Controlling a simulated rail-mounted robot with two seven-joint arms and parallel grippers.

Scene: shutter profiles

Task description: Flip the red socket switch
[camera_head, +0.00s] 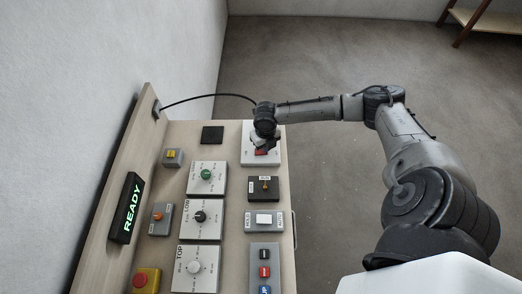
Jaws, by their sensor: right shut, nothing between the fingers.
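The red socket switch (261,152) shows as a small red patch on a white plate (248,158) at the far right corner of the panel. My right gripper (264,146) is shut and empty, right over the plate at the red switch. The gripper hides part of the switch, so I cannot tell which way it is tipped or whether the fingers touch it. My left gripper is not in view.
A sign (128,207) reads READY. A black cable (205,96) runs behind.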

